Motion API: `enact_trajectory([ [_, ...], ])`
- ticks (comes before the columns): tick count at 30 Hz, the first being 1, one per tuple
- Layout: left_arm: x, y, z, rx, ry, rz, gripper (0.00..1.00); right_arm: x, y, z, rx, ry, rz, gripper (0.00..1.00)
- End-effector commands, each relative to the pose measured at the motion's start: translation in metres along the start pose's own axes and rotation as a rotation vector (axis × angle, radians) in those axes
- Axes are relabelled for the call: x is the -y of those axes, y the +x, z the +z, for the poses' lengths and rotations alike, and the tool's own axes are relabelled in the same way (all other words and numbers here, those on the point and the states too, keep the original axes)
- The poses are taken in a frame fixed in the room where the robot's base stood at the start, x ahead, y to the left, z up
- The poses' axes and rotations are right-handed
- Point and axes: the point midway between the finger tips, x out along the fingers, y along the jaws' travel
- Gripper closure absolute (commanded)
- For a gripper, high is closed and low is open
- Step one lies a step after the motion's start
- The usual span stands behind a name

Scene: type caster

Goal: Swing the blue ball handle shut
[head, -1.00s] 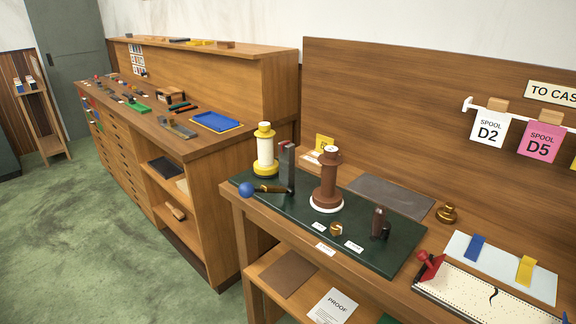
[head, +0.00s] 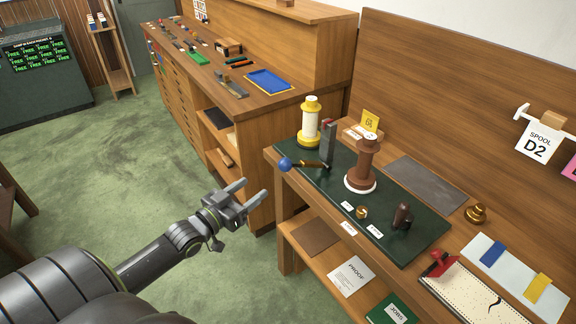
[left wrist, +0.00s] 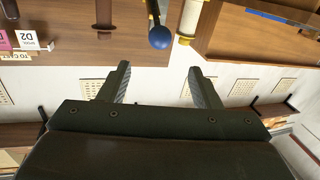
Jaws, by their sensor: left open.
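The blue ball (head: 285,164) sits at the end of a short handle (head: 312,165) with a brass part. The handle joins a grey upright post (head: 328,146) on the dark green board (head: 402,252) and sticks out to the left past the board's edge. In the left wrist view the blue ball (left wrist: 159,38) shows beyond the fingertips, above the gap between them. My left gripper (head: 251,190) is open and empty, to the left of the bench and apart from the ball, lower in the picture. My right gripper is not in view.
A yellow-and-white spool (head: 310,124) stands behind the post, and a brown spool (head: 362,166) stands to its right. A small dark upright piece (head: 402,217) is nearer the front. A drawer cabinet (head: 190,95) stands to the left. Green floor (head: 120,170) is clear left of the bench.

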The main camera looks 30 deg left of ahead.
Motion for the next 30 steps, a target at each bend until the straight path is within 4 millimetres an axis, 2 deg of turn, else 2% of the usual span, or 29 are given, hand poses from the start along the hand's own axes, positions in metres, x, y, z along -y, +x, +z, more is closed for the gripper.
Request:
enact_trajectory([
  [1, 0.0, 0.011, 0.004, -0.005, 0.0, 0.001, 0.42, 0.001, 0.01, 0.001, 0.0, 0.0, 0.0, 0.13],
  [6, 0.0, 0.042, 0.004, -0.004, 0.0, 0.0, 0.42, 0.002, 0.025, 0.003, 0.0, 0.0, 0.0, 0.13],
  [18, 0.0, 0.111, 0.003, -0.001, -0.003, -0.001, 0.42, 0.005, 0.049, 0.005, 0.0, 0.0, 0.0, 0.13],
  [24, 0.0, 0.133, 0.002, 0.001, 0.0, -0.002, 0.42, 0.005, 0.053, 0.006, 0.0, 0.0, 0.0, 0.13],
  [30, 0.0, 0.14, 0.002, 0.002, -0.001, -0.001, 0.42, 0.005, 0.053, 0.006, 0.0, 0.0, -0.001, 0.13],
])
